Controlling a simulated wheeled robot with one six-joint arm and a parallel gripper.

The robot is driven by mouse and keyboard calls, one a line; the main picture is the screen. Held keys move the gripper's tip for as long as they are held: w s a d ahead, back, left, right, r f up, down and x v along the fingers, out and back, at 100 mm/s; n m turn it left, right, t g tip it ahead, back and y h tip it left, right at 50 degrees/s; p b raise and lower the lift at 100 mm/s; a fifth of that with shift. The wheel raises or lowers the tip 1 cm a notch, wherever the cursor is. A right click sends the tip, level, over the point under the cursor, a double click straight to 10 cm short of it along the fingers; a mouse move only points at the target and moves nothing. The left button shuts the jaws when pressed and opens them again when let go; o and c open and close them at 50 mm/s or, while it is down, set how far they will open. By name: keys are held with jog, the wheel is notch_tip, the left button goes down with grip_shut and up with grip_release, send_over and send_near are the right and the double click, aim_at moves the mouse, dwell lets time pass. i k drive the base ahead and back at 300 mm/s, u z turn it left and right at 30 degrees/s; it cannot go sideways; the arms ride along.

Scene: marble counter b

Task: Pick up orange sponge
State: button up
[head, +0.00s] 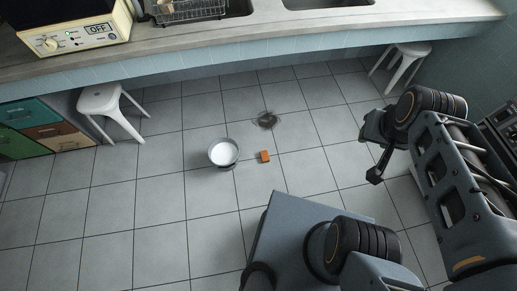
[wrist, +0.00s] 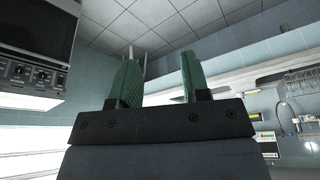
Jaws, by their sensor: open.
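The orange sponge (head: 264,156) is a small block lying on the grey tiled floor in the head view. It sits just right of a round metal pot or bucket (head: 223,153) with white inside, with a small gap between them. My gripper shows in the wrist view (wrist: 160,85) with two green fingers spread apart and nothing between them. It points up toward the ceiling and upper walls, far from the sponge. In the head view my arm is raised at the right; the fingers are hard to make out there. The sponge is not in the wrist view.
A white stool (head: 107,101) stands at left and another (head: 407,54) at upper right. A counter (head: 270,41) runs along the back, with an appliance (head: 75,27) and dish rack (head: 190,10).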

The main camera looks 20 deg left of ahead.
aim_at(264, 156)
jog(key=u, duration=0.9)
jog(key=i, duration=1.05)
jog(key=u, duration=0.9)
